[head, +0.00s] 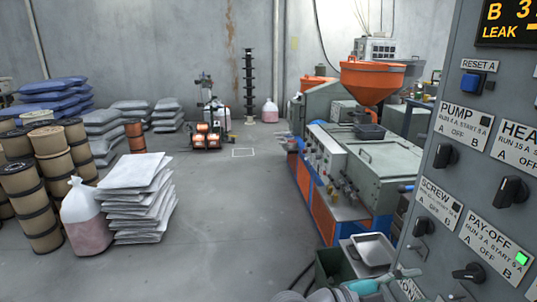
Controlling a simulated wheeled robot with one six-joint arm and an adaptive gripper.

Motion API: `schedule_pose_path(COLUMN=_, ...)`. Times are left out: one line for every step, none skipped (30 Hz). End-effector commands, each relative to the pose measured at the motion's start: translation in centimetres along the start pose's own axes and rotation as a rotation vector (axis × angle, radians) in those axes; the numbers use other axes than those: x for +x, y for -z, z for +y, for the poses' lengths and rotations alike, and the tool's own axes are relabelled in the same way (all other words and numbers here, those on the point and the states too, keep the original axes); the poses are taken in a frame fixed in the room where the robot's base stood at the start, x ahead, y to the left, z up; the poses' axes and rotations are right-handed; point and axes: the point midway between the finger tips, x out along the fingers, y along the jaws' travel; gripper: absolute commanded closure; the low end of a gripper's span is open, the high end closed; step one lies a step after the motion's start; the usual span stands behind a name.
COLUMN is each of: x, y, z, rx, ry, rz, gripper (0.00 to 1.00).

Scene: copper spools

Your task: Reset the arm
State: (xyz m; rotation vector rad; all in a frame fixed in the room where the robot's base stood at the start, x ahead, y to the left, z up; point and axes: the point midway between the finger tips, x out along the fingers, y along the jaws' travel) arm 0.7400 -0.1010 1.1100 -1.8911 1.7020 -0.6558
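Part of my own arm, grey links with pale teal joint caps, shows at the bottom edge of the head view, right of the middle. It lies low in front of the control panel (440,185). I cannot make out my gripper or its fingers, so its state and anything in it are hidden. The panel fills the right side, with a blue button (471,84) under a RESET A label. Black rotary knobs marked PUMP (445,155), SCREW (423,226) and PAY-OFF (468,273) are on it. A green lamp (521,258) is lit beside PAY-OFF.
A machine with an orange hopper (371,82) stands behind the panel. A grey tray (373,249) and a dark green bin (331,268) are close to my arm. Spools (27,205), a bag (86,219) and stacked sacks (132,200) stand left. The middle floor is clear.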

Motion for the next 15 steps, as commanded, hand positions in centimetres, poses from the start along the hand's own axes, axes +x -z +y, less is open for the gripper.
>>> schedule_pose_path(x=0.4, y=-1.0, z=0.7, rx=-0.057, ry=0.035, rz=-0.018, gripper=0.59)
schedule_pose_path(x=0.6, y=-1.7, z=1.1, rx=-0.096, ry=0.062, rz=-0.034, gripper=0.59)
schedule_pose_path(x=0.8, y=-2.8, z=1.6, rx=-0.154, ry=0.103, rz=-0.056, gripper=0.59)
schedule_pose_path(x=1.0, y=-3.6, z=2.1, rx=-0.2, ry=0.136, rz=-0.075, gripper=0.59)
schedule_pose_path(x=1.1, y=-4.4, z=2.6, rx=-0.244, ry=0.169, rz=-0.094, gripper=0.59)
schedule_pose_path(x=1.3, y=-5.4, z=3.3, rx=-0.302, ry=0.213, rz=-0.119, gripper=0.59)
schedule_pose_path(x=1.3, y=-6.3, z=3.9, rx=-0.345, ry=0.247, rz=-0.139, gripper=0.59)
schedule_pose_path(x=1.3, y=-7.0, z=4.5, rx=-0.386, ry=0.28, rz=-0.159, gripper=0.59)
schedule_pose_path(x=1.3, y=-8.1, z=5.3, rx=-0.44, ry=0.323, rz=-0.185, gripper=0.59)
schedule_pose_path(x=1.2, y=-8.8, z=6.0, rx=-0.479, ry=0.356, rz=-0.204, gripper=0.59)
schedule_pose_path(x=1.2, y=-9.5, z=6.7, rx=-0.516, ry=0.389, rz=-0.224, gripper=0.59)
schedule_pose_path(x=1.0, y=-10.4, z=7.7, rx=-0.565, ry=0.432, rz=-0.25, gripper=0.59)
schedule_pose_path(x=0.9, y=-11.1, z=8.5, rx=-0.598, ry=0.464, rz=-0.271, gripper=0.59)
schedule_pose_path(x=0.7, y=-11.7, z=9.3, rx=-0.631, ry=0.497, rz=-0.291, gripper=0.59)
schedule_pose_path(x=0.3, y=-12.4, z=10.4, rx=-0.673, ry=0.541, rz=-0.317, gripper=0.59)
